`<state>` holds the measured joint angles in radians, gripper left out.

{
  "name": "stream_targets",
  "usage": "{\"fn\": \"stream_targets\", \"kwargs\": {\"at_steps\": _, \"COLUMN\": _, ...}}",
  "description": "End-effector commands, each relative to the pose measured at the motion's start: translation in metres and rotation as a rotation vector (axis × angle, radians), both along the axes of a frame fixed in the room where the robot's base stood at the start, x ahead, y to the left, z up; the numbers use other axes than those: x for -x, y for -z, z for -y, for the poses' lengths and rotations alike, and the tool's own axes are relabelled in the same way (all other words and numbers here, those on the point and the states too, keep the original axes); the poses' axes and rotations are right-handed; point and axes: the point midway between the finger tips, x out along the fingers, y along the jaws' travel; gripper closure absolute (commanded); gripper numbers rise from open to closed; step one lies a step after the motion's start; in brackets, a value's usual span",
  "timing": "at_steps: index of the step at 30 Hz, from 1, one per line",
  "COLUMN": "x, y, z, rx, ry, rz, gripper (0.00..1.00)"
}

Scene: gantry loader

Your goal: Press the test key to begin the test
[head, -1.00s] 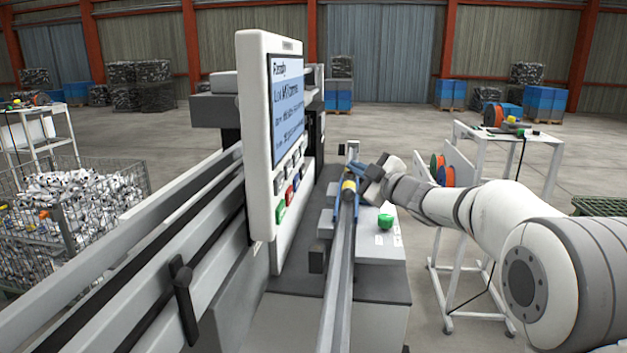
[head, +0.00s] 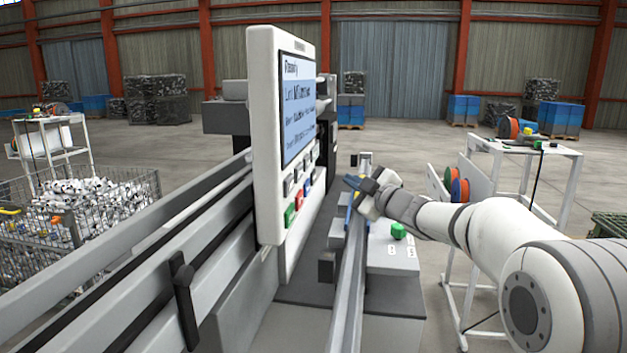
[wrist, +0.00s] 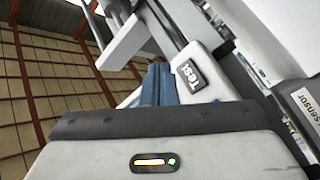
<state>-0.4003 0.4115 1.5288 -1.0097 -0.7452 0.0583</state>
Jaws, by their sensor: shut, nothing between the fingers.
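The test key, a black rectangular key lettered "Test" (wrist: 188,74), sits on a pale panel in the wrist view, just right of my fingers. My gripper (wrist: 155,84) shows there as two blue fingers shut together, with nothing between them; any gap to the key is hard to judge. In the head view my gripper (head: 352,183) is right of the control panel (head: 264,130), above the rail, fingers pointing left. The panel's screen (head: 298,105) reads "Ready". Below it are dark keys and coloured keys, including a green key (head: 289,215); I cannot make out their lettering.
A long metal rail (head: 349,285) runs below my gripper. A green knob (head: 398,230) stands on the grey machine block right of it. A wire basket of parts (head: 75,215) stands at left, and a white trolley (head: 520,150) at right. Open floor lies behind.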

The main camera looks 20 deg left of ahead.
Motion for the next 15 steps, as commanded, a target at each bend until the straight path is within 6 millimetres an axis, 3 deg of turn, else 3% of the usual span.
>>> {"fn": "stream_targets", "kwargs": {"at_steps": 6, "x": 0.008, "y": 0.001, "z": -0.031, "rx": 0.0, "ry": -0.002, "rz": 0.0, "gripper": 1.0}}
{"fn": "stream_targets", "kwargs": {"at_steps": 15, "x": 0.012, "y": 0.0, "z": -0.051, "rx": 0.0, "ry": 0.001, "rz": 0.0, "gripper": 1.0}}
